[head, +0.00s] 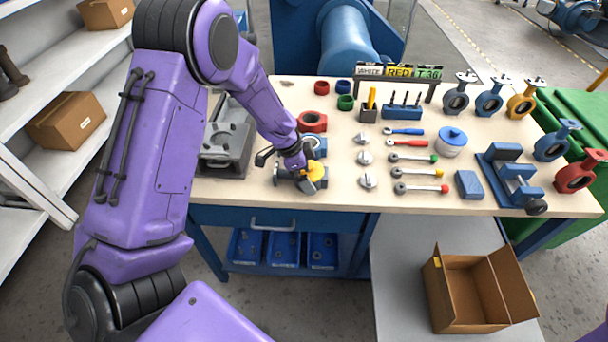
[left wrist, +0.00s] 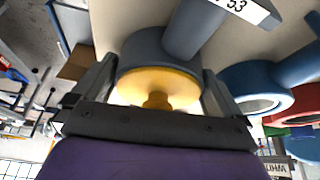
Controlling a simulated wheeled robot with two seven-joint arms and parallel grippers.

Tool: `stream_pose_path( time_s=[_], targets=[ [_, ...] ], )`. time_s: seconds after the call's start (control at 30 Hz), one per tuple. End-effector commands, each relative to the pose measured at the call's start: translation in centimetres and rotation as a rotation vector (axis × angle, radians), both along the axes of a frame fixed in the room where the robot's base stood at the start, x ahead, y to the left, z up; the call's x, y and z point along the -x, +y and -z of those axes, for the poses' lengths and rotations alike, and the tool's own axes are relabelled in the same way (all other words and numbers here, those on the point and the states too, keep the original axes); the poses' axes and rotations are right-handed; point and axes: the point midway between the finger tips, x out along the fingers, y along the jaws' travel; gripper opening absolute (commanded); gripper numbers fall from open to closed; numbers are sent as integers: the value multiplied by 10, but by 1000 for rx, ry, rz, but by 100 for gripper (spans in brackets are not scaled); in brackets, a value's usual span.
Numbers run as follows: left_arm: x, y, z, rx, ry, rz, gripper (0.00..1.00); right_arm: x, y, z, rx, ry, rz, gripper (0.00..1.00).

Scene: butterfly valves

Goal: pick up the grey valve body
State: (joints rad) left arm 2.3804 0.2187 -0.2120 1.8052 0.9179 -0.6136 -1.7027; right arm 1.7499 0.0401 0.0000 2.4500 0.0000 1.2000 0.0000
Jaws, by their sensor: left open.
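The grey valve body (left wrist: 142,46) is a thick ring with a neck labelled with a number ending in 53. A yellow round part (left wrist: 158,84) fills its near face in the left wrist view. In the head view the grey valve body (head: 319,183) lies near the table's front edge, partly hidden by my gripper. My left gripper (head: 303,174) is open, reaching down over it. In the left wrist view the fingers of my left gripper (left wrist: 160,75) stand on either side of the ring. I cannot tell whether they touch it. My right gripper is not seen.
A blue valve body (head: 318,146) and a red one (head: 312,122) lie just behind on the workbench (head: 345,188). A grey fixture (head: 225,148) stands to the left. Wrenches, discs and finished valves fill the right side. An open cardboard box (head: 470,290) sits lower right.

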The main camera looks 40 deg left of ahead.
Motion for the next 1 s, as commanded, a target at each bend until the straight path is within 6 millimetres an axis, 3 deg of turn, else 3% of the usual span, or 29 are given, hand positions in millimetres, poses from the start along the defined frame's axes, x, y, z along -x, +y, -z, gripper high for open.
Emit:
stream_pose_path(
  time_s=[0.03,0.07,0.2,0.23,0.57,0.83,1.0],
  targets=[
    [0,0,0,0,0,0,100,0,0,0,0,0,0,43],
    [0,0,0,0,0,0,94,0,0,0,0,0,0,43],
    [0,0,0,0,0,0,48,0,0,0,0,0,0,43],
    [0,0,0,0,0,0,41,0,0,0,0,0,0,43],
    [-1,0,-5,0,-3,-1,41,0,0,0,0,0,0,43],
    [-1,0,-34,0,-5,3,41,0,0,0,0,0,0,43],
    [16,-10,-55,1,-5,1,41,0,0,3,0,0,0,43]
  ],
)
